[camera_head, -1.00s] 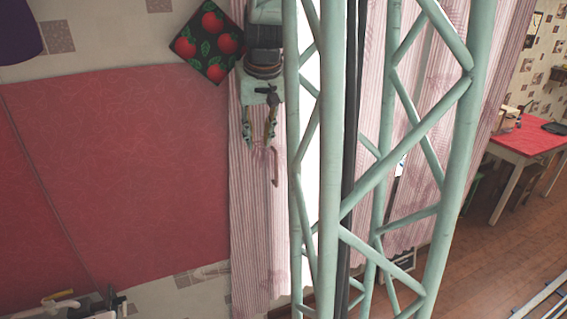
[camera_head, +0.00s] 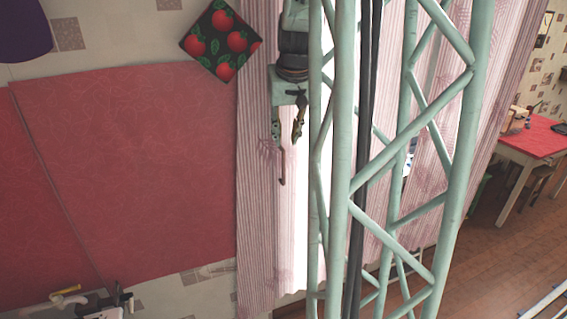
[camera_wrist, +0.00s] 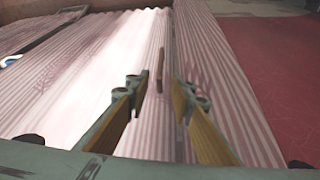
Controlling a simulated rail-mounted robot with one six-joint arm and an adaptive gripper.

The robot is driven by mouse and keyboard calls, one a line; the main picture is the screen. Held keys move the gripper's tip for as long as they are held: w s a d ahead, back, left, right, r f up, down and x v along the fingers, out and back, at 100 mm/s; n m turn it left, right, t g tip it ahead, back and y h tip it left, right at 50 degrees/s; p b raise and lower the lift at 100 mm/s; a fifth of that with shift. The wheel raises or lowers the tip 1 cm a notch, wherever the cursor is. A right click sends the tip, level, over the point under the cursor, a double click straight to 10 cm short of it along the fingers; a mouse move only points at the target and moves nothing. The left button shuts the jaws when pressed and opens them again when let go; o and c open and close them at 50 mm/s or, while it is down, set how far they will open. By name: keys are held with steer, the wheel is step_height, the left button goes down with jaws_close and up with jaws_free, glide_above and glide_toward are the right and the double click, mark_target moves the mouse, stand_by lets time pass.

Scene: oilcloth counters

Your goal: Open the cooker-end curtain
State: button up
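A pink striped curtain (camera_head: 257,200) hangs beside the red surface in the head view; it also fills the middle of the wrist view (camera_wrist: 215,75). A thin brown pull rod (camera_head: 282,168) hangs in front of it. My gripper (camera_head: 288,132) is above the rod, its two yellow fingers apart. In the wrist view the rod (camera_wrist: 159,72) shows in the gap between the fingertips of my gripper (camera_wrist: 157,97), farther out; I see no contact. More pink curtain (camera_head: 430,140) hangs to the right, partly behind green lattice. I cannot tell which is the cooker-end one.
A red oilcloth surface (camera_head: 140,180) lies left of the curtain. A green lattice column (camera_head: 342,200) blocks much of the view. A red-topped table (camera_head: 540,137) stands at far right.

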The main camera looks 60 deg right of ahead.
mark_target(284, 159)
steer(key=shift+b+x, duration=0.45)
steer(key=shift+x, duration=6.1)
steer(key=shift+s+a, duration=0.1)
jaws_close()
